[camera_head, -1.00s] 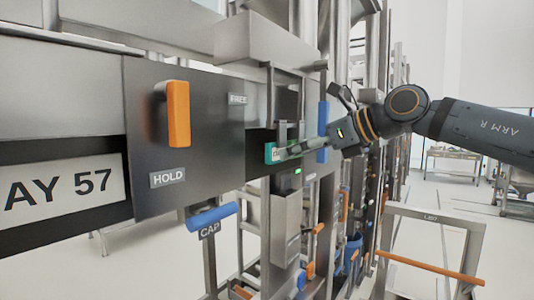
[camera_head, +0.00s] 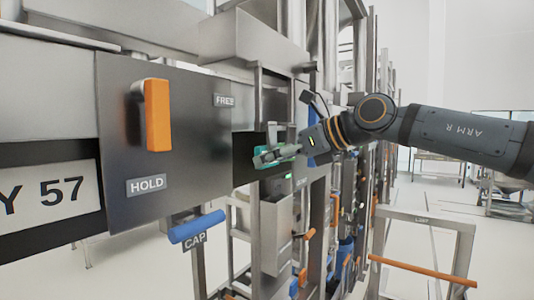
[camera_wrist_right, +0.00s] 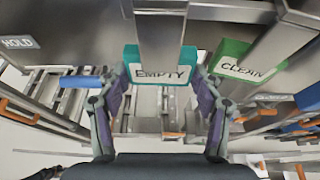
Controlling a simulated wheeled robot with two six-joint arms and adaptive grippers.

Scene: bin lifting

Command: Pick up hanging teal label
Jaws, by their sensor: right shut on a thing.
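The teal label (camera_wrist_right: 160,72) has a white face reading EMPTY and sits between the two fingers of my right gripper (camera_wrist_right: 163,80) in the right wrist view. The fingers are shut on its left and right sides. In the head view the teal label (camera_head: 262,160) is mostly hidden behind my right gripper (camera_head: 266,155), in front of the dark gap beside the grey panel. A metal strip stands behind or above the label, and I cannot tell whether they touch. My left gripper is not in view.
A green CLEAN label (camera_wrist_right: 245,65) is close to the right finger in the wrist view. A grey panel (camera_head: 185,165) with an orange handle (camera_head: 157,115) stands to the left. A blue CAP handle (camera_head: 197,227) is below it. Metal posts crowd the gripper.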

